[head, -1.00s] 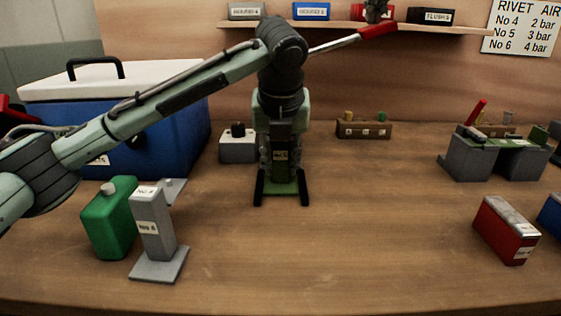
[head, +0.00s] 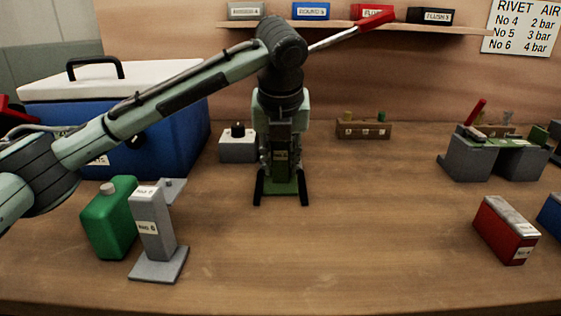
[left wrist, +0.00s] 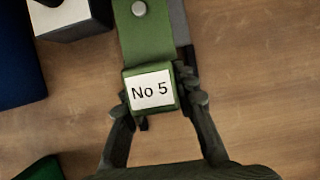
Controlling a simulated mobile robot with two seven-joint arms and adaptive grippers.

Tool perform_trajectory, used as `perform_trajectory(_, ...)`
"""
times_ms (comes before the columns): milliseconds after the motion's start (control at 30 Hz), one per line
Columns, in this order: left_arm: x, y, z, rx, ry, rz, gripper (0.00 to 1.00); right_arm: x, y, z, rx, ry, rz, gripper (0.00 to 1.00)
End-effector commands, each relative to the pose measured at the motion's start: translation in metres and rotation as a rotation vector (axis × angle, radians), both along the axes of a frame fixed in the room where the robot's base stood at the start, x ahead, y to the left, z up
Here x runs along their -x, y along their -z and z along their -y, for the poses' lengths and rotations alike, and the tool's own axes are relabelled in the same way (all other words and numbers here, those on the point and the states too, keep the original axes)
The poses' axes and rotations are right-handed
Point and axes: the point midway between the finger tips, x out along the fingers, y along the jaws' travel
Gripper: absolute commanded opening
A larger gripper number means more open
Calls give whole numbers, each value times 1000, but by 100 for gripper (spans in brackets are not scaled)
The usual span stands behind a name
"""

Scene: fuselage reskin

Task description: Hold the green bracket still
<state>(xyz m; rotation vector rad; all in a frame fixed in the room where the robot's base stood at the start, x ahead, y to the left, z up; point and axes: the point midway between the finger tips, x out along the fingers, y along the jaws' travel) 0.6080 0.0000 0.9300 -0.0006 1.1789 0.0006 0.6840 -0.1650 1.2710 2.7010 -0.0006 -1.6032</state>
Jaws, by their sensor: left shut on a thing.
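The green bracket (head: 280,187) stands on the bench at the middle of the head view, largely hidden by my left arm. My left gripper (head: 281,197) points down over it, one dark finger on each side. In the left wrist view the bracket (left wrist: 148,40) has a white "No 5" label and a round grey stud. The left gripper (left wrist: 165,112) is shut on the labelled block at the bracket's near end. My right gripper is in neither view now.
A red-handled lever (head: 375,19) juts out behind my left arm. A green canister (head: 108,220) and grey stand (head: 155,230) are front left, a blue cooler (head: 175,130) behind. A red box (head: 505,230) is right. The front middle bench is clear.

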Motion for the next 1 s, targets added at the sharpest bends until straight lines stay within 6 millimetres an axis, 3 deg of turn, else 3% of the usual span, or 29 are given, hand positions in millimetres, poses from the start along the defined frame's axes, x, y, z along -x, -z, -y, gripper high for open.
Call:
perform_trajectory(300,0,-1,0,1,0,2,0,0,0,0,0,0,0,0)
perform_trajectory(333,0,-1,0,1,0,2,28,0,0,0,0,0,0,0)
perform_trajectory(533,0,-1,0,1,0,1,51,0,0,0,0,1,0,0)
perform_trajectory(833,0,-2,0,1,0,1,51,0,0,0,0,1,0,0)
perform_trajectory(1000,7,-19,1,1,2,4,51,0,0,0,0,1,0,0)
